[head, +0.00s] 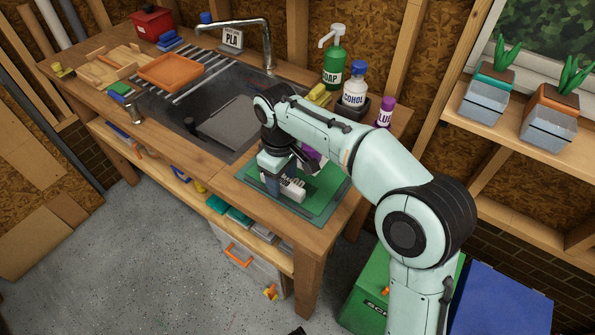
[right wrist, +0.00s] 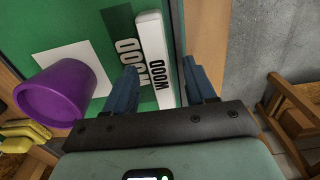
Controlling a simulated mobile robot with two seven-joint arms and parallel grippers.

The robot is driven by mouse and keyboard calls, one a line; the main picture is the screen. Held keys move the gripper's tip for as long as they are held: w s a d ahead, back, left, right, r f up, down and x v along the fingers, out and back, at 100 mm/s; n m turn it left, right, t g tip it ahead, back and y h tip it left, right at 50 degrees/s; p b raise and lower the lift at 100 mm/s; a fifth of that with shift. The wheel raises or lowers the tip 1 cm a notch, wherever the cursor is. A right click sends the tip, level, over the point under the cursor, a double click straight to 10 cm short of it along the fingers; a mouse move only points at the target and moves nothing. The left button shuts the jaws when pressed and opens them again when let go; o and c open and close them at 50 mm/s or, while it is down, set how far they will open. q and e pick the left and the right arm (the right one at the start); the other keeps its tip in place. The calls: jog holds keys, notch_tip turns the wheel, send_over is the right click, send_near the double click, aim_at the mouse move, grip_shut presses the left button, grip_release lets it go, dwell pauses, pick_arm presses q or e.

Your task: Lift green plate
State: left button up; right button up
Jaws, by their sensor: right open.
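The green plate (head: 324,188) lies flat on the wooden bench to the right of the sink; in the right wrist view (right wrist: 80,22) it fills the upper left. A white block (right wrist: 154,50) marked WOOD lies along its edge, and it also shows in the head view (head: 294,190). A purple cup (right wrist: 62,95) stands on the plate's other side, mostly hidden by my arm in the head view. My right gripper (right wrist: 163,85) is open just above the plate's edge, its blue fingers either side of the white block's near end. Contact cannot be told. My left gripper is not in view.
The sink (head: 215,125) with its tap lies left of the plate. A soap bottle (head: 333,65), an alcohol bottle (head: 355,88) and a purple-capped glue bottle (head: 385,112) stand behind. An orange tray (head: 171,72) sits farther left. The floor in front is clear.

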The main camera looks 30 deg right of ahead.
grip_shut()
jog(key=shift+r, duration=0.1)
